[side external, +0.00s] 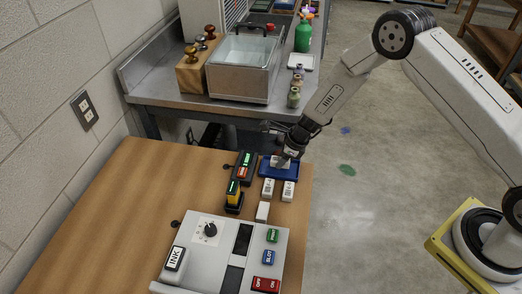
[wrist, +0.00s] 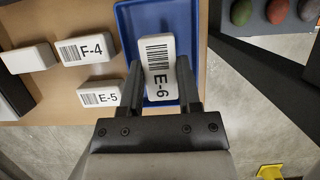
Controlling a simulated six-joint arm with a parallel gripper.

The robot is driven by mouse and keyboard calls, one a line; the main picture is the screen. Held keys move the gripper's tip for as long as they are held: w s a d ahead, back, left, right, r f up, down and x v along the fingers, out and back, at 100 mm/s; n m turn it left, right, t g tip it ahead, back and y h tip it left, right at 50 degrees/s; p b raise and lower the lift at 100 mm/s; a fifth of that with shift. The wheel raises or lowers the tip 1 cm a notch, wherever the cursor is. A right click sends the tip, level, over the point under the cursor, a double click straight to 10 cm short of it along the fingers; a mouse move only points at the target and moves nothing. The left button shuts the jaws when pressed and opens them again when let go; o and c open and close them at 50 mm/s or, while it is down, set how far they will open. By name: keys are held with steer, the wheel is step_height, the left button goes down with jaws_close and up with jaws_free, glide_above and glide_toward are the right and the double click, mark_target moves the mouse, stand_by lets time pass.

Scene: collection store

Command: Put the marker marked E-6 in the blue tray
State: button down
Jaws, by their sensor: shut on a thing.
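The white marker marked E-6 (wrist: 158,60), with a barcode, is between the fingers of my gripper (wrist: 160,88) in the wrist view. The gripper is shut on it. The marker is over the blue tray (wrist: 127,38); I cannot tell whether it touches the tray floor. In the side view my gripper (side external: 288,153) is at the blue tray (side external: 292,174), and the fingers partly hide the marker.
Markers F-4 (wrist: 85,49) and E-5 (wrist: 100,94) lie beside the tray, with another white block (wrist: 28,58) further left. A grey machine (side external: 212,262) with buttons stands at the front. A metal bench (side external: 165,84) stands behind the wooden table (side external: 130,190).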

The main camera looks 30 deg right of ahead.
steer(key=shift+f, duration=1.1)
steer(key=shift+f, duration=0.1)
steer(key=c, duration=0.6)
jaws_free()
steer(key=v, duration=1.2)
